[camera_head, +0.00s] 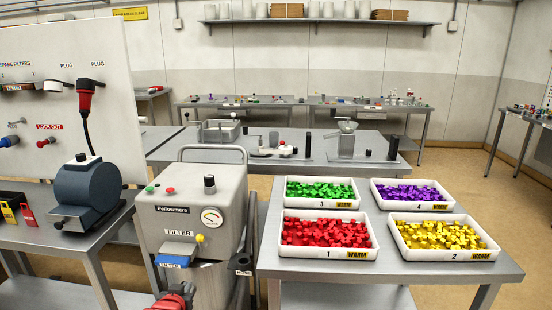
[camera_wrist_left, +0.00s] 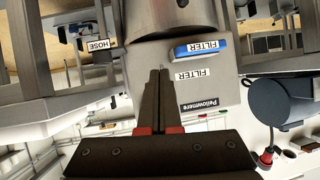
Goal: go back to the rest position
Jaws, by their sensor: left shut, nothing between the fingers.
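The machine (camera_wrist_left: 212,105) appears upside down there, with a blue FILTER piece (camera_wrist_left: 200,49) beyond the fingertips to the right. The blue filter also shows low on the machine's front in the head view (camera_head: 172,261). I cannot tell any contact between gripper and machine. My right gripper is not in view.
Right of the machine, a table (camera_head: 440,267) holds trays of red (camera_head: 365,254), yellow (camera_head: 490,255), green (camera_head: 356,206) and purple pieces (camera_head: 451,207). On the left, a bench (camera_head: 60,232) carries a dark blue drum device (camera_head: 88,195). Floor shows at the far right.

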